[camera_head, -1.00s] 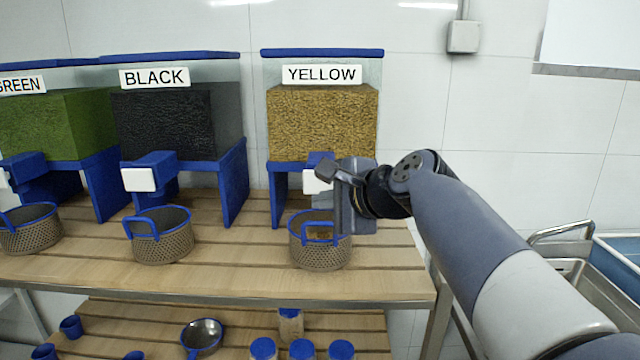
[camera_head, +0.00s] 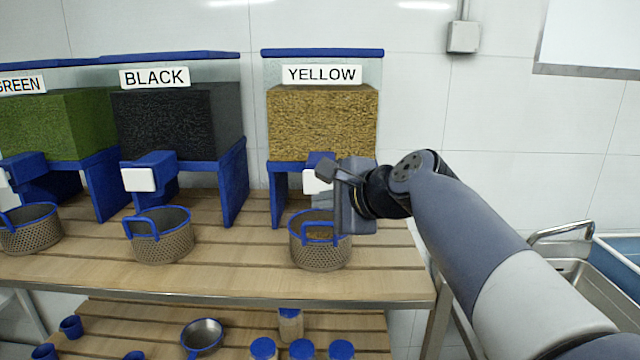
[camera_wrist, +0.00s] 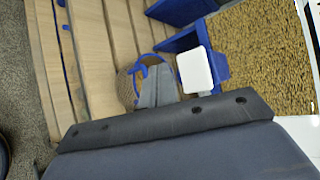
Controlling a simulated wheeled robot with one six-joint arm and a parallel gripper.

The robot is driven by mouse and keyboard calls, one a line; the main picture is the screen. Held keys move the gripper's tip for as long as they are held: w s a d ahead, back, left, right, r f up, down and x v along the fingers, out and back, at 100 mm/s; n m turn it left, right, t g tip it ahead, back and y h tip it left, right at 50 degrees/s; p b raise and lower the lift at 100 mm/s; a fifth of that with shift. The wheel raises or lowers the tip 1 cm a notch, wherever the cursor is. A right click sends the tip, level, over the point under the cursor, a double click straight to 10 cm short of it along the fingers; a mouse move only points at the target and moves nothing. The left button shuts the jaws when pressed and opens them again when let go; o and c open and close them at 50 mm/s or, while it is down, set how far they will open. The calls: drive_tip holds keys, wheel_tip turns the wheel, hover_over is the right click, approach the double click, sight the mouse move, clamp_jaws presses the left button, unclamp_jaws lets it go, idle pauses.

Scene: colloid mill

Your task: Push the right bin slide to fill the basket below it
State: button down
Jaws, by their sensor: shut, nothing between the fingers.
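The right bin (camera_head: 322,120), labelled YELLOW, holds yellow grain on a blue stand. Its slide has a white front plate (camera_head: 312,182), partly covered by my gripper in the head view; the plate also shows in the wrist view (camera_wrist: 195,70). The basket (camera_head: 318,252), perforated metal with a blue rim and handle, stands upright on the table below the slide, with some yellow grain visible inside. My gripper (camera_head: 328,172) is shut and empty, in front of the slide and above the basket. In the wrist view its fingers (camera_wrist: 157,85) lie beside the white plate; contact is unclear.
The BLACK bin (camera_head: 178,125) and GREEN bin (camera_head: 60,125) stand to the left, each with a basket below. The slatted wooden table (camera_head: 240,268) has a free front strip. Jars and cups sit on the lower shelf (camera_head: 230,318). A metal sink (camera_head: 590,290) is at right.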

drive_tip(key=shift+s, duration=0.1)
idle(0.3)
drive_tip(key=shift+s+f+m+t+y+b, duration=0.15)
drive_tip(key=shift+s+m+t+y+b, duration=0.4)
drive_tip(key=shift+s+m+y, duration=0.35)
drive_tip(key=shift+s+f+m+t+y+b, duration=0.15)
drive_tip(key=shift+s+m+t+y+b, duration=0.25)
drive_tip(key=shift+s+m+t+y, duration=0.45)
drive_tip(key=shift+s+g+y, duration=0.1)
drive_tip(key=shift+g+y, duration=0.15)
drive_tip(key=shift+g, duration=0.05)
drive_tip(key=p, duration=0.1)
approach(308, 185)
drive_tip(key=shift+s+a+x, duration=0.1)
drive_tip(key=shift+x, duration=1)
drive_tip(key=shift+s+a+x, duration=0.1)
drive_tip(key=shift+x, duration=1.05)
drive_tip(key=shift+w, duration=0.35)
